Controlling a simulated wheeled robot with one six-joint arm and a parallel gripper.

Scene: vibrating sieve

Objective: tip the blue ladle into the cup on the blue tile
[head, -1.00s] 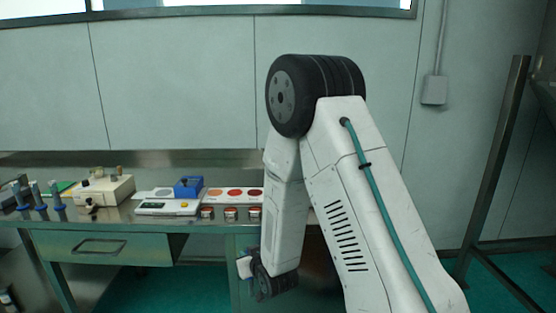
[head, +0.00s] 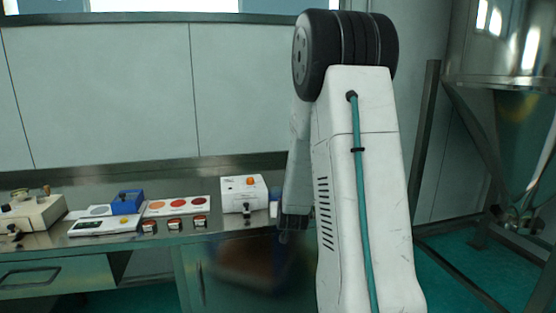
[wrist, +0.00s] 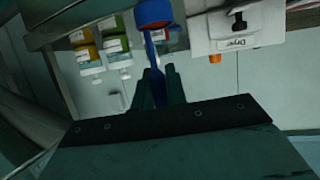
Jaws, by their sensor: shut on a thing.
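My gripper (wrist: 158,90) is shut on the handle of the blue ladle (wrist: 150,50) in the wrist view. The ladle's round bowl (wrist: 153,14) is at the top edge, and red shows on it. Whether that red is its contents I cannot tell. In the head view, my arm mostly hides the gripper and ladle, by the bench's front edge. I cannot make out a cup on a blue tile in either view.
On the bench are a white box with an orange knob (head: 243,194), a card with red discs (head: 178,206), several small pots (head: 174,223), a scale (head: 104,227) and a blue block (head: 127,202). A steel hopper (head: 505,45) stands right.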

